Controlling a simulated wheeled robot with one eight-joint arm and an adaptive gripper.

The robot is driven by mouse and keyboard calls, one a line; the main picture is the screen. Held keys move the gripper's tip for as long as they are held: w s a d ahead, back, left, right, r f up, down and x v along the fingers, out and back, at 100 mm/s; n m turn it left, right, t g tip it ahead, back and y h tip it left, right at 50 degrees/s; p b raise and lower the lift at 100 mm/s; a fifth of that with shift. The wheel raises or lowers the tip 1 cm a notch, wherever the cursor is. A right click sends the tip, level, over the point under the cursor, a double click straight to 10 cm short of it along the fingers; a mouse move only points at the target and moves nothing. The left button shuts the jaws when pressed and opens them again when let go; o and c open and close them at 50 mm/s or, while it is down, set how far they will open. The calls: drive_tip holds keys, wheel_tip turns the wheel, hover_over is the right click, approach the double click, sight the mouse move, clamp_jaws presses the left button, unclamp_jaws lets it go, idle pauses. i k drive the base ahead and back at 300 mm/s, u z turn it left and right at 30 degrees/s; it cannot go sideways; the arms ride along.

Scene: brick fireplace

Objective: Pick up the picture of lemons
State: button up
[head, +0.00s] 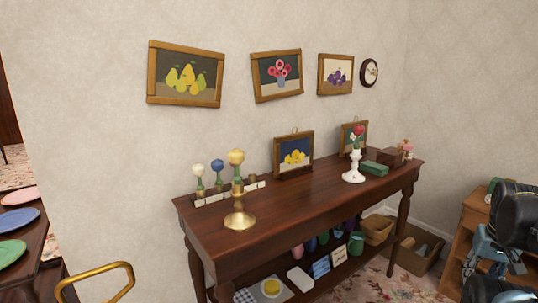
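The picture of lemons (294,155) is a small wooden-framed picture with yellow fruit on a dark blue ground. It stands upright on the back part of the dark wooden side table (290,217), near the wall, with a small hanging loop at its top. My gripper (492,265) seems to be the blue-grey and black part at the right edge, well apart from the picture and to the right of the table. Its fingers are partly hidden or cut off, so I cannot tell whether it is open.
A green box (375,168) lies farther right. Several framed pictures hang above. Baskets (376,230) sit under the table.

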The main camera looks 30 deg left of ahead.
sight(293, 150)
drive_tip(key=u, duration=0.5)
drive_tip(key=i, duration=0.8)
drive_tip(key=u, duration=0.55)
